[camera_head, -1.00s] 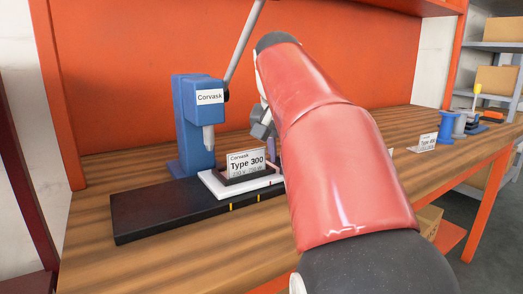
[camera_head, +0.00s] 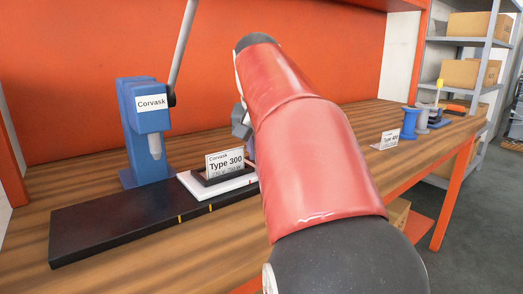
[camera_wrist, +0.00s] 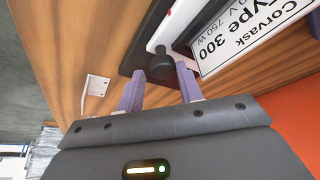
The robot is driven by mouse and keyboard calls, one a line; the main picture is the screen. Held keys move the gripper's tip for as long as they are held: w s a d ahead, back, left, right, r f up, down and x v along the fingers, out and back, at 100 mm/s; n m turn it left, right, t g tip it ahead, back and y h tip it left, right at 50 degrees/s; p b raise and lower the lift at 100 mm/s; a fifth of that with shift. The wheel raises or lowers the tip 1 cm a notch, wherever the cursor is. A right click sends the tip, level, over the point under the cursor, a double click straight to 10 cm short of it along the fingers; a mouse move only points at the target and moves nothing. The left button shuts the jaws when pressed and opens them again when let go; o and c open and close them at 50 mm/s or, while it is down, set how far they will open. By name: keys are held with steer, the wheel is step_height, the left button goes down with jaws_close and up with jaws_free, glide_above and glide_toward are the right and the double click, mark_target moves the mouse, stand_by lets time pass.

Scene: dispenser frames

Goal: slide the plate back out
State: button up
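The white plate (camera_head: 203,191) lies on the black base rail (camera_head: 110,235), to the right of the blue Corvask press (camera_head: 146,125). A dark frame and an upright "Type 300" card (camera_head: 225,162) are on it. The plate's right end is hidden behind my red arm in the head view. The plate (camera_wrist: 168,25) and card also show there.
The press lever (camera_head: 184,45) slants upward. A small "Type 400" card (camera_head: 389,140) and blue spool (camera_head: 409,124) stand farther right on the wooden bench (camera_head: 330,130). A bracket-like piece (camera_wrist: 96,88) is left of my fingers in the wrist view.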

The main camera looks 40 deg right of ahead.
steer(key=p+v, duration=0.1)
steer(key=v, duration=0.6)
steer(key=shift+r, duration=0.4)
steer(key=shift+a, duration=0.15)
